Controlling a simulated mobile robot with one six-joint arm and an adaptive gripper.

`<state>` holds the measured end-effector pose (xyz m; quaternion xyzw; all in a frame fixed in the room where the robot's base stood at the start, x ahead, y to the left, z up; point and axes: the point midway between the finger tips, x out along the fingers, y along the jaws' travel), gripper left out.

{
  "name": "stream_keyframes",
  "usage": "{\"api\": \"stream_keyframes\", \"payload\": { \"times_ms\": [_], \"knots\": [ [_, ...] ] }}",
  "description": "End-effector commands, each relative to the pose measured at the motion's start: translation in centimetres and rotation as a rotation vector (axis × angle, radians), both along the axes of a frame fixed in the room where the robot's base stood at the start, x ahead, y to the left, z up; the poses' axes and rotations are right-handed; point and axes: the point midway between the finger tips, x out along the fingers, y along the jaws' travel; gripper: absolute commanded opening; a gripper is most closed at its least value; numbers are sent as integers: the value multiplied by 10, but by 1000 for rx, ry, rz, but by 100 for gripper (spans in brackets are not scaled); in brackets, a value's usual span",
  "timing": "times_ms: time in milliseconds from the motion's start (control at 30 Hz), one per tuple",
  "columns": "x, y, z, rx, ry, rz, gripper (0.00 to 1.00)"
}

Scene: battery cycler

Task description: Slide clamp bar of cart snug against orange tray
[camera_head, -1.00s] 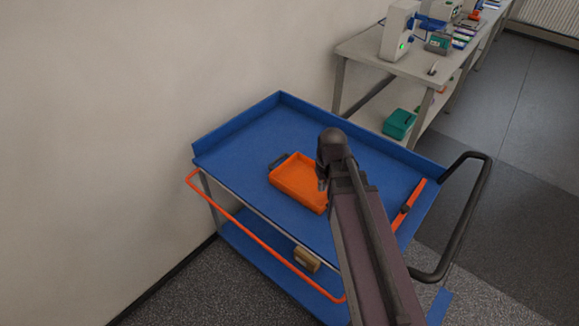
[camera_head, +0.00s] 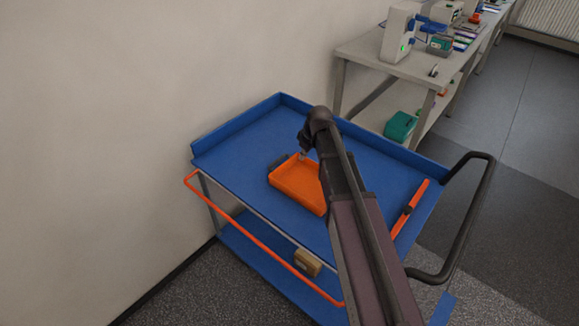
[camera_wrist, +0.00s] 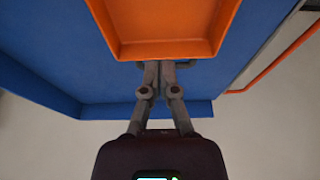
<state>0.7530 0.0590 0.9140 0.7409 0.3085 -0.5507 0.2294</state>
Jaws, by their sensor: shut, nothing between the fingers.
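The orange tray (camera_head: 290,190) lies on the blue top of the cart (camera_head: 240,150). It also fills the top of the wrist view (camera_wrist: 165,48). An orange clamp bar (camera_head: 409,210) with a dark knob lies along the cart's right side, with a blue gap between it and the tray. My gripper (camera_head: 303,155) is at the tray's far end, partly hidden by my arm. In the wrist view its fingers (camera_wrist: 158,66) are shut and empty, close to the tray's end wall and its dark handle (camera_wrist: 145,67). I cannot tell whether they touch.
Raised blue edges (camera_head: 235,122) border the cart's back and left. A black push handle (camera_head: 470,205) stands at the right and an orange rail (camera_head: 255,235) runs along the front-left. A wall is behind. A bench (camera_head: 385,70) with devices stands at the back right.

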Motion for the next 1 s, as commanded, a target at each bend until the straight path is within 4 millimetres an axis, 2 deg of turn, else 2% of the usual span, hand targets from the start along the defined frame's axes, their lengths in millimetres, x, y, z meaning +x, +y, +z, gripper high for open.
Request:
{"api": "stream_keyframes", "payload": {
  "times_ms": [367,1000],
  "knots": [
    [1,1,-8,0,1,-2,0],
    [11,9,-54,-1,0,-2,0]
  ]
}}
